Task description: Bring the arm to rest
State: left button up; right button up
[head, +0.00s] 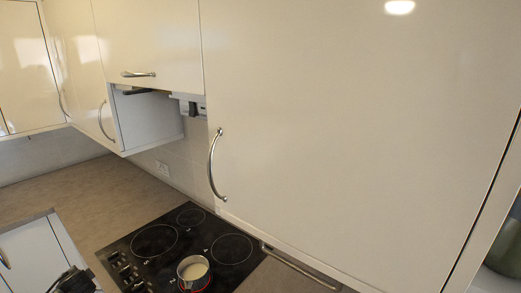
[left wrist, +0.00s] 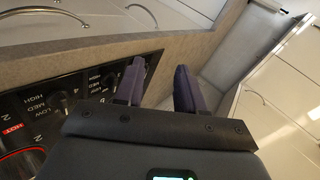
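My left gripper (left wrist: 160,82) shows in the left wrist view with its two dark fingers apart and nothing between them. In the head view a dark part of the left gripper (head: 74,281) shows at the bottom left edge, left of the hob and in front of a white lower cabinet. The rest of the left arm is outside the head view. My right arm and gripper are in neither view.
The black hob (head: 140,240) has a pot (head: 193,271) with pale contents on a red-ringed zone. Its knobs (left wrist: 66,101) lie left of my left gripper in the wrist view. A large closed upper cabinet door (head: 350,130) fills the right. Bare counter (head: 90,190) lies beyond the hob.

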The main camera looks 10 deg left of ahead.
pick_arm(q)
jog(key=s+a+r+n+g+y, duration=0.1)
jog(key=s+a+n+g, duration=0.2)
jog(key=s+n+g, duration=0.15)
jog(key=s+d+f+m+t+h, duration=0.15)
jog(key=s+d+f, duration=0.3)
jog(key=d, duration=0.65)
jog(key=s+d+f+m+h, duration=0.1)
jog(key=s+d+f+h, duration=0.35)
jog(key=d, duration=0.75)
jog(key=s+d+f+m+t, duration=0.1)
jog(key=s+d+f+m, duration=0.1)
jog(key=d+f, duration=0.7)
jog(key=s+d+r+h, duration=0.2)
jog(key=s+d+r, duration=0.15)
jog(key=d, duration=0.45)
jog(key=s+d+r+h, duration=0.2)
jog(key=s+d, duration=0.3)
jog(key=d, duration=0.3)
jog(key=p+v, duration=0.7)
jog(key=v, duration=0.1)
jog(key=shift+w+d+r+n+t+h, duration=0.3)
jog(key=shift+d+r+n+t, duration=0.05)
jog(key=shift+r+n+t, duration=0.05)
